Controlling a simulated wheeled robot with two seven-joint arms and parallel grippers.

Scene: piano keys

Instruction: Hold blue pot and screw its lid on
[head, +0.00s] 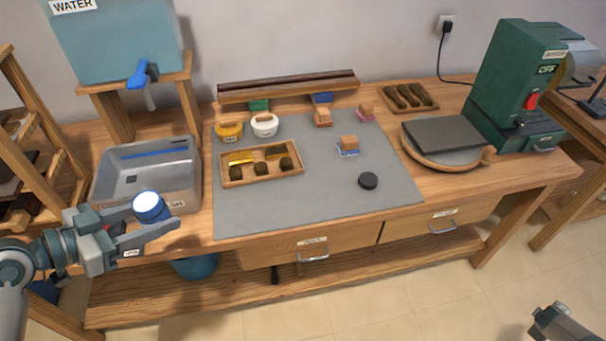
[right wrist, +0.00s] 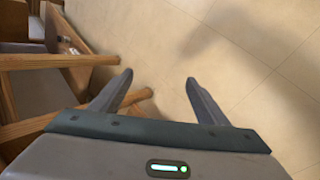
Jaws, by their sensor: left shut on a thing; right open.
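The blue pot (head: 152,216) is held between the fingers of my left gripper (head: 150,222), in front of the bench's left end near the grey basin. Its round top looks white and faces up. A dark round disc (head: 368,181), which may be the lid, lies flat on the right part of the grey mat (head: 310,205). My right gripper (head: 560,320) is low at the right edge of the head view, away from the bench. In the right wrist view its fingers (right wrist: 158,95) are spread and empty, over the floor.
The grey basin (head: 112,195) stands behind my left gripper. A wooden tray (head: 290,176), a yellow pot (head: 229,131) and a white pot (head: 265,125) sit on the mat. A green machine (head: 505,80) stands at the right. The mat's front middle is clear.

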